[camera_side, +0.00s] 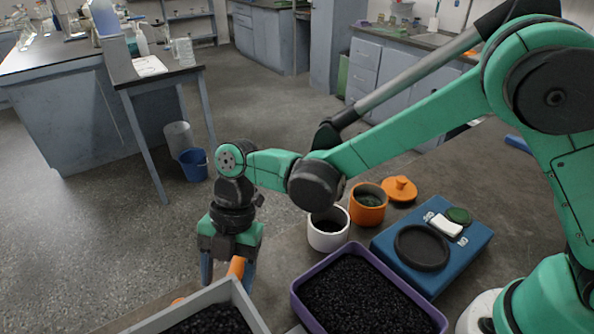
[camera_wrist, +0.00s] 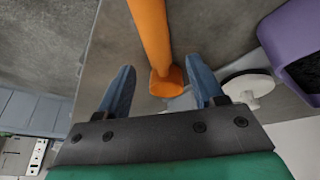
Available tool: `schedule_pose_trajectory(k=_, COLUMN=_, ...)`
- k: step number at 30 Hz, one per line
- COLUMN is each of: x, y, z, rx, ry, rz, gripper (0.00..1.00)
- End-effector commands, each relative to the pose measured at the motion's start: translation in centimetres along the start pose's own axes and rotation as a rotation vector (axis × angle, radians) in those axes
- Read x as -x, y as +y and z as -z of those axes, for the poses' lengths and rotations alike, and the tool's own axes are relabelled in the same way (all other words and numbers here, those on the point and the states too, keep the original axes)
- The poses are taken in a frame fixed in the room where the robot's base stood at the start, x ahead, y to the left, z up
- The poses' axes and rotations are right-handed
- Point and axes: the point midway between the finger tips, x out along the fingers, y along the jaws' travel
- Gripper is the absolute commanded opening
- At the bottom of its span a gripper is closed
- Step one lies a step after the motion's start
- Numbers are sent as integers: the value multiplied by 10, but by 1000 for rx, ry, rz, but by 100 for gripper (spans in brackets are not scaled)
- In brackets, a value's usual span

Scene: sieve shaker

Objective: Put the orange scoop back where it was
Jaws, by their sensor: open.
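The orange scoop shows in the wrist view (camera_wrist: 152,40) as a long orange handle with a wider orange end lying between and beyond my fingers. In the side view a short piece of orange handle (camera_side: 236,267) shows beside my gripper, above the grey tray's corner; the rest is hidden. My gripper (camera_side: 228,272) is low over the bench's near edge. In the wrist view my gripper (camera_wrist: 168,88) is open, with its two blue fingers spread on either side of the scoop's wider end. I cannot tell whether either finger touches it.
A grey tray (camera_side: 239,296) and a purple tray (camera_side: 300,312) of dark grains stand close to my gripper. Behind them are a white pot (camera_side: 328,241), an orange pot (camera_side: 368,212), its orange lid (camera_side: 399,191) and a blue scale (camera_side: 472,250). Left of my gripper is open floor.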

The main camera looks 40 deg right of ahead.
Motion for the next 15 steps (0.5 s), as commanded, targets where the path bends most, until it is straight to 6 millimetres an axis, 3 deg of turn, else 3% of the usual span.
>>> schedule_pose_trajectory(k=9, x=72, y=-1, z=0, rx=-3, ry=0, rz=-1, gripper=61)
schedule_pose_trajectory(k=15, x=97, y=0, z=0, rx=-3, ry=-1, rz=-1, gripper=61)
